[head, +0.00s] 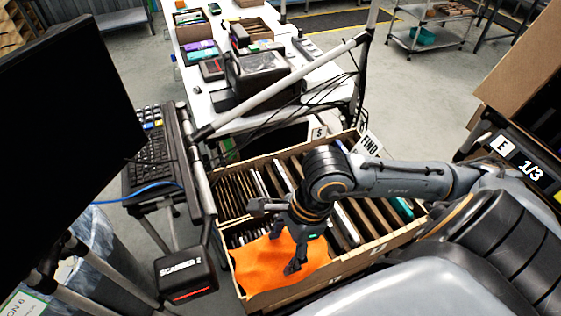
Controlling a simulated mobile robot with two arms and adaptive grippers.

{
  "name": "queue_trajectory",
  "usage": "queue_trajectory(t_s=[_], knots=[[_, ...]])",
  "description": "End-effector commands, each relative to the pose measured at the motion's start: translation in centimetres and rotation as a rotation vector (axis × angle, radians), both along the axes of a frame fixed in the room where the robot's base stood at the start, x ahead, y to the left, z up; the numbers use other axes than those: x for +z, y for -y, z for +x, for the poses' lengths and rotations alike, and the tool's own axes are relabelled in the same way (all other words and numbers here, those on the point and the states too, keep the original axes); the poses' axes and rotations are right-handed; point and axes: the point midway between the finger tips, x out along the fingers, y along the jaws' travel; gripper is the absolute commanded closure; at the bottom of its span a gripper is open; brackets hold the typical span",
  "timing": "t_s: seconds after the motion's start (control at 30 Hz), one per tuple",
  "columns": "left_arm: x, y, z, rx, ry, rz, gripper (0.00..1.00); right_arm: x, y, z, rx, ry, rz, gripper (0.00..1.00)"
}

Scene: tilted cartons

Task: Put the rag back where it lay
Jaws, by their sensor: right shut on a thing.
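The orange rag (262,271) lies spread over the front left part of a cardboard carton (318,285) full of upright flat items, and its lower edge reaches the carton's front wall. My right gripper (285,259) comes in from the right over the carton and points down at the rag. It is shut on the rag, near the rag's upper right part. The exact pinch point is partly hidden by the fingers. My left gripper is not in view.
A black monitor (65,105) and a keyboard (150,155) stand at the left. A scanner box (186,275) sits just left of the carton. Behind is a white table (205,105) with bins and a printer. Metal posts and cables cross between them. Another carton (520,75) is at right.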

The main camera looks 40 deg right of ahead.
Motion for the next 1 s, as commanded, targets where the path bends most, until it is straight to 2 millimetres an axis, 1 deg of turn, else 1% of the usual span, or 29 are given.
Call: queue_trajectory(t_s=[0.03,0.1,0.13,0.2,0.27,0.4,0.6,0.7,0.83,1.0], knots=[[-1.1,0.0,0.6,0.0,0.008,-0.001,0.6,-0.9,0.5,0.9,-0.003,0.003,-0.002,0.6],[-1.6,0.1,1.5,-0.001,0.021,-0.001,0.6,-1.5,1.3,2.1,-0.006,0.001,-0.001,0.6],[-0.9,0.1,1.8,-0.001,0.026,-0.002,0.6,-1.5,1.5,2.4,-0.005,-0.004,0.0,0.6],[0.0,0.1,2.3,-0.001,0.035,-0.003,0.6,-2.5,2.0,3.2,-0.006,-0.007,0.0,0.6],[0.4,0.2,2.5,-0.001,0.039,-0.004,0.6,-3.5,2.3,3.9,-0.005,-0.006,0.001,0.6],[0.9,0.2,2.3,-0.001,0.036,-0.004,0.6,-5.4,3.1,5.2,-0.003,-0.004,0.001,0.6],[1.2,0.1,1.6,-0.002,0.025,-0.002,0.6,-6.8,3.6,6.1,-0.002,-0.003,0.001,0.6],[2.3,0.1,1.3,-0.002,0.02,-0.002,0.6,-8.0,3.6,6.1,-0.002,-0.006,0.003,0.6],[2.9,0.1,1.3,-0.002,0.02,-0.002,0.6,-9.6,3.6,6.1,-0.001,-0.003,0.001,0.6],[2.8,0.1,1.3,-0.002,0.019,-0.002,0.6,-10.0,3.7,6.1,0.002,0.0,-0.001,0.6]])
